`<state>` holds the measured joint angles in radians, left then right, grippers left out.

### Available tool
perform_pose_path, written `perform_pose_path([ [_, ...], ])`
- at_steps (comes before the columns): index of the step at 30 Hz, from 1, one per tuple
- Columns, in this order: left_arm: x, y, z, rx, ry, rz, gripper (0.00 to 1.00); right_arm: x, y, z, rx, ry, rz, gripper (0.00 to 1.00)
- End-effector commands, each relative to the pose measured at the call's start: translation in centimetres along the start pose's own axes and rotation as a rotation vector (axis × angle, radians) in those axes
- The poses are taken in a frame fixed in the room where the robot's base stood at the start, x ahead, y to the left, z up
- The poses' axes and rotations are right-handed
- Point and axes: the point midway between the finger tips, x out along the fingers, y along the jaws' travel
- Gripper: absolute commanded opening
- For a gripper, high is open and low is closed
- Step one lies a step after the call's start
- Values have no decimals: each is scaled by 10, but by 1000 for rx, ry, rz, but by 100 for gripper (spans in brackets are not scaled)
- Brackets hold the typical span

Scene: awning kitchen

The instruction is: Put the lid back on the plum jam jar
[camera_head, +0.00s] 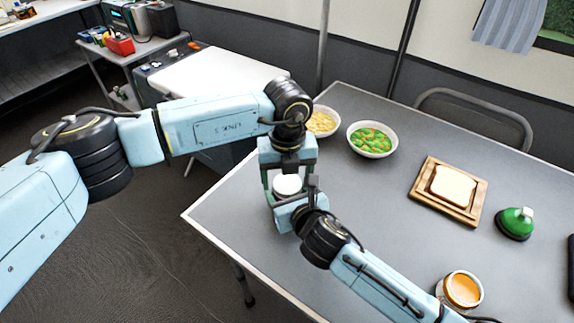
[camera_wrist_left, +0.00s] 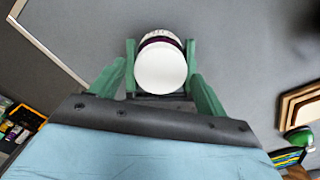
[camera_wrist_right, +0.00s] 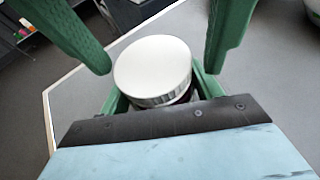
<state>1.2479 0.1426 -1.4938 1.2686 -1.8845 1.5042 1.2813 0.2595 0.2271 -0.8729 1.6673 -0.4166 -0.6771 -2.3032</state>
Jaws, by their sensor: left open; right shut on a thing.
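The plum jam jar (camera_wrist_right: 186,97) shows as a dark purple band under a white lid (camera_wrist_right: 152,64) with a silvery ridged rim. The lid also shows in the head view (camera_head: 287,185) and the left wrist view (camera_wrist_left: 160,69), on top of the jar. I cannot tell whether it is fully tightened. My right gripper (camera_wrist_right: 160,84) is shut on the jar from the side, below the lid. My left gripper (camera_head: 287,180) points down over it, open, with its fingers on either side of the lid and gaps between. Most of the jar is hidden by the grippers.
On the grey table (camera_head: 340,240) are a bowl of green and orange food (camera_head: 371,139), a yellowish bowl (camera_head: 322,122), bread (camera_head: 453,187) on a wooden board (camera_head: 421,191), a green object (camera_head: 516,222) and an orange-topped container (camera_head: 463,289). The grippers are near the table's left edge.

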Motion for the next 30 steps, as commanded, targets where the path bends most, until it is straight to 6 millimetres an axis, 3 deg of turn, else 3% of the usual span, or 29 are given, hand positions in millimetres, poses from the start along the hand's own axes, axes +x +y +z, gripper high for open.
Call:
perform_pose_path([
  [10, 3, 0, 0, 0, 0, 0, 75, 0, 0, 0, -1, 1, -1, 1],
  [20, 3, 0, 0, 0, 0, 0, 32, 0, 0, 0, 0, 1, -1, 1],
  [24, 3, 0, 0, 23, 0, 1, 30, 0, 0, 0, 0, 1, -1, 1],
  [30, 3, 0, 0, 224, -1, 1, 30, 0, -1, 0, 0, 1, -1, 1],
])
